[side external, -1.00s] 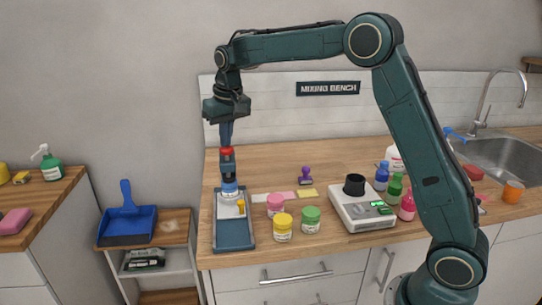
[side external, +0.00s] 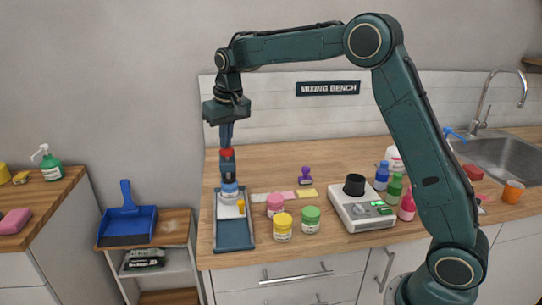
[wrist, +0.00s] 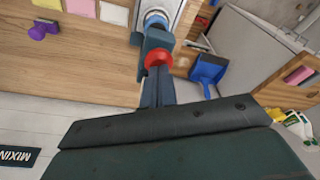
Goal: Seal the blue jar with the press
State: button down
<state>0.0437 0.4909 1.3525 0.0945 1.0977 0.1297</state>
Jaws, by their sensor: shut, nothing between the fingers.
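The blue jar (side external: 230,190) stands upright on the press's light plate, straight under the press head (side external: 228,170). In the wrist view, only a blue and pale part of the jar (wrist: 155,19) shows past the press. The press has a red knob (side external: 227,153) on top and a dark blue-grey base (side external: 234,236). My gripper (side external: 227,145) points down with its fingers shut and empty, their tips against the top of the red knob. The wrist view shows the fingers (wrist: 157,82) meeting the knob. The head sits down on the jar's lid.
Pink (side external: 275,204), yellow (side external: 283,227) and green (side external: 311,219) jars stand right of the press. A purple stamp (side external: 305,176) and coloured notes lie behind them. A scale (side external: 360,210) and several bottles stand further right. The back left of the counter is clear.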

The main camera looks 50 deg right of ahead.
dwell(0.4)
jog(key=shift+w+v, duration=0.25)
jog(key=shift+v, duration=0.85)
jog(key=shift+w+v, duration=0.2)
jog(key=shift+v, duration=0.9)
jog(key=shift+w+v, duration=0.25)
jog(key=shift+v, duration=0.85)
jog(key=shift+d+r, duration=0.15)
jog(key=shift+r, duration=0.1)
jog(key=shift+s, duration=0.1)
jog(key=s+a+r+n+t, duration=0.1)
jog(key=s+r, duration=0.1)
jog(key=s, duration=0.8)
jog(key=s+a+r+n+t, duration=0.1)
jog(key=s+r, duration=0.1)
jog(key=s, duration=0.8)
jog(key=s+a+f, duration=0.1)
jog(key=s+f, duration=0.3)
jog(key=s, duration=0.4)
jog(key=s+f+n+t, duration=0.1)
jog(key=s+f, duration=0.3)
jog(key=s, duration=0.4)
jog(key=shift+s+a+y, duration=0.3)
jog(key=shift+a, duration=0.1)
